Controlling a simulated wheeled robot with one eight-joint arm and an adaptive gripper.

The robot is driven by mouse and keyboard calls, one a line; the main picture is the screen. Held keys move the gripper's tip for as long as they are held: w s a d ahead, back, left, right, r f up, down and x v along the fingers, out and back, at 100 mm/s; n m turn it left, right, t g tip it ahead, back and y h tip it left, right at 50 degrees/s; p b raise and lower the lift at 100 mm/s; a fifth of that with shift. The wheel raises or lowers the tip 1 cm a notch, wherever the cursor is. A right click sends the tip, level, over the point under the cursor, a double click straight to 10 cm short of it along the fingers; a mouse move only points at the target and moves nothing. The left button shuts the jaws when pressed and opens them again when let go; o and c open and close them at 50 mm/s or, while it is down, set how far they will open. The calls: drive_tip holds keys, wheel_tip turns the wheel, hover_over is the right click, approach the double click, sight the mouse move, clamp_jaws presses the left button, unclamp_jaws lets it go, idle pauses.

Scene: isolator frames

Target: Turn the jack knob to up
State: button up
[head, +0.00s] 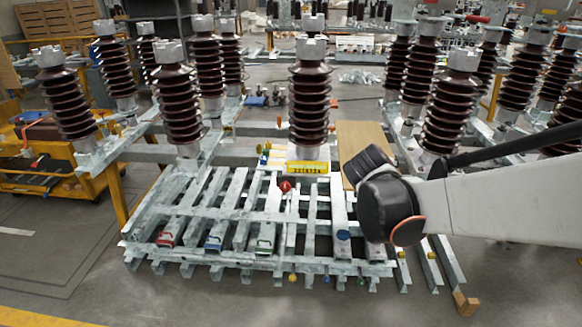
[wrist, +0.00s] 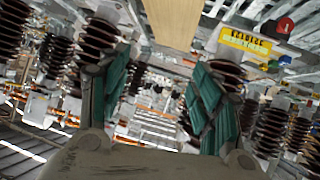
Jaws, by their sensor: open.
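I cannot tell for sure which part is the jack knob. A round red knob (head: 285,187) stands on the grey metal frame (head: 235,205), just below a yellow label plate (head: 308,167). The red knob also shows at the top right in the wrist view (wrist: 285,25), beside the label. A blue round cap (head: 343,236) sits on the frame's front right. My gripper (wrist: 160,75) is open in the wrist view, its two green-padded fingers apart with nothing between them. It is away from the red knob. In the head view my arm's black end hides the fingers.
Tall brown ribbed insulators (head: 309,100) stand behind the frame and on both sides. A wooden board (head: 355,140) lies behind my arm's end. Red, blue and green handled blocks (head: 213,243) line the frame's front left.

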drive_tip(key=w+a+f+t+b, duration=0.1)
drive_tip(key=w+a+f+t, duration=0.1)
drive_tip(key=w+a+f, duration=0.5)
drive_tip(key=n+t+y+b, duration=0.2)
drive_tip(key=t+y+b, duration=0.1)
drive_tip(key=t, duration=0.2)
approach(285, 188)
drive_tip(key=w+b, duration=0.2)
drive_tip(key=w, duration=0.1)
drive_tip(key=w+b, duration=0.1)
drive_tip(key=w, duration=0.2)
drive_tip(key=shift+w+d+b, duration=0.25)
drive_tip(key=shift+w+b, duration=0.15)
drive_tip(key=shift+w, duration=0.8)
drive_tip(key=c, duration=1.1)
